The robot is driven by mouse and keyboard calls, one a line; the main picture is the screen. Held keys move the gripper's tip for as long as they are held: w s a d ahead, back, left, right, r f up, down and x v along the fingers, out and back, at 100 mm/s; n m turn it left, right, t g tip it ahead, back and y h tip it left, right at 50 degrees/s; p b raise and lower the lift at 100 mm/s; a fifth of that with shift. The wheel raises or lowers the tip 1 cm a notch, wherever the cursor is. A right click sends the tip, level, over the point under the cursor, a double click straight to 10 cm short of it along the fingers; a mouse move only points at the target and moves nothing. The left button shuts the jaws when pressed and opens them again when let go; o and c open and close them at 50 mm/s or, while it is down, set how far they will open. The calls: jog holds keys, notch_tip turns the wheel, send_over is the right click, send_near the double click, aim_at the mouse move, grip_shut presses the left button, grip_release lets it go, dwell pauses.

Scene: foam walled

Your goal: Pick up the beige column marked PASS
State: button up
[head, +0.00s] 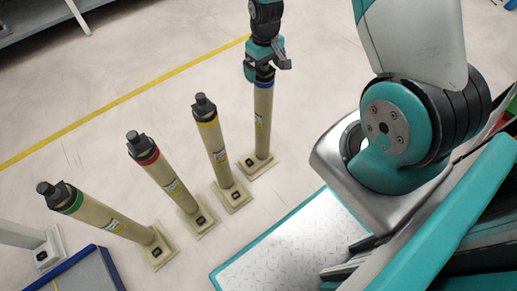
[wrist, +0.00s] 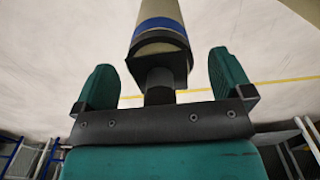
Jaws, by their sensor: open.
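Several beige columns stand in a row in the head view, each with a dark knob on top and a small label too small to read, so I cannot tell which says PASS. They are the green-banded column (head: 110,221), the red-banded column (head: 171,181), the yellow-banded column (head: 215,150) and the blue-banded column (head: 262,120). My gripper (head: 268,66) is open at the top of the blue-banded column. In the wrist view, that column (wrist: 158,12) and its dark knob show between the spread fingers of my gripper (wrist: 163,82), with gaps on both sides.
Each column stands on a square beige base plate (head: 257,165) on the pale floor. A yellow line (head: 120,97) crosses the floor behind them. A blue-edged grey platform (head: 80,272) is at the lower left, and a shelf (head: 40,22) at the upper left. Open floor lies behind the columns.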

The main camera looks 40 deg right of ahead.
jog(key=c, duration=1.8)
jog(key=shift+r, duration=0.1)
grip_shut()
